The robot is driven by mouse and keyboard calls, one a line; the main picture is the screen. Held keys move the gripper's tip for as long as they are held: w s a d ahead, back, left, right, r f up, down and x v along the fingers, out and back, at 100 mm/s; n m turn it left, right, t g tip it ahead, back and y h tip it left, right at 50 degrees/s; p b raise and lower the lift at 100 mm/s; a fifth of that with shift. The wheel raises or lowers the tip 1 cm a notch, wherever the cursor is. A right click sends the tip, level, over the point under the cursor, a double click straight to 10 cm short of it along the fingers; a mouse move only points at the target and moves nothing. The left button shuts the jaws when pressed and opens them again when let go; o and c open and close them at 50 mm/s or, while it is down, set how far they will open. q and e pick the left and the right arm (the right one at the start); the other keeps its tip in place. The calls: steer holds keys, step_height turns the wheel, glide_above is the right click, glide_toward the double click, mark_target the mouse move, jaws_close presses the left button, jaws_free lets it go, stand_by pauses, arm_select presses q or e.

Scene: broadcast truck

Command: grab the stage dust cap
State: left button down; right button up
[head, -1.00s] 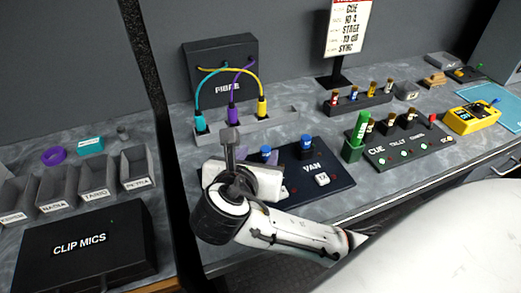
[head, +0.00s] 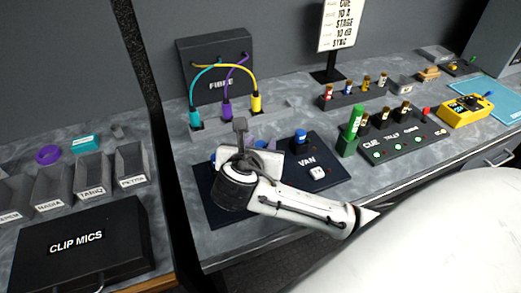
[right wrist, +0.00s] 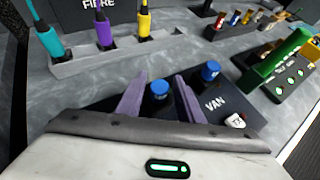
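The black VAN panel (head: 320,180) lies on the grey counter and carries blue caps. One blue cap (right wrist: 159,90) shows between the fingers of my right gripper (right wrist: 160,79) in the right wrist view. The fingers are apart, with a gap on both sides of the cap. A second blue cap (right wrist: 210,72) stands just right of the right finger; it also shows in the head view (head: 300,136). In the head view my right wrist hides the panel's left part and most of the fingers. I cannot read which cap is the stage one. My left gripper is out of view.
The FIBRE box (head: 215,60) has teal, purple and yellow cables plugged into a grey strip (head: 290,112) behind the panel. A green cap (head: 354,122) stands in a holder beside the CUE/TALLY panel (head: 400,150). A CLIP MICS case (head: 80,245) lies at left.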

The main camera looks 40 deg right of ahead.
jaws_close()
steer(key=shift+r, duration=0.1)
